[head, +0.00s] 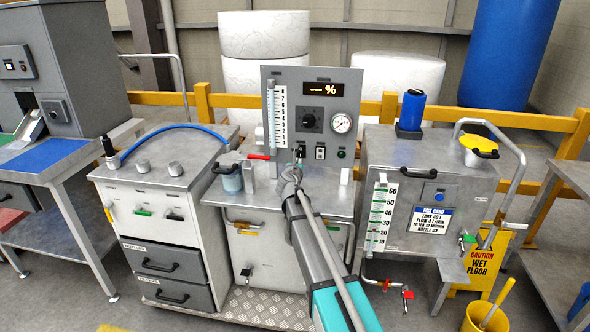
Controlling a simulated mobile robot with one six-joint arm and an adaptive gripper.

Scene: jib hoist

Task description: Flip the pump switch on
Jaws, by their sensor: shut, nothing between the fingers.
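A grey upright control panel (351,88) stands at the back of the middle cabinet. A small switch on a light plate (320,153) sits low on the panel; it looks like the pump switch, but its lever position is too small to tell. My gripper (299,158) is shut and empty, pointing at the panel's lower left part, just left of that switch. I cannot tell whether it touches the panel. My arm rises from the bottom of the view and hides part of the cabinet top.
The panel also carries a black knob (310,117), a round gauge (342,123), a lit display (323,89) and a dark round button (341,154). A red-handled valve (259,157) and a jar (231,180) stand to the left. A tank (427,160) stands to the right.

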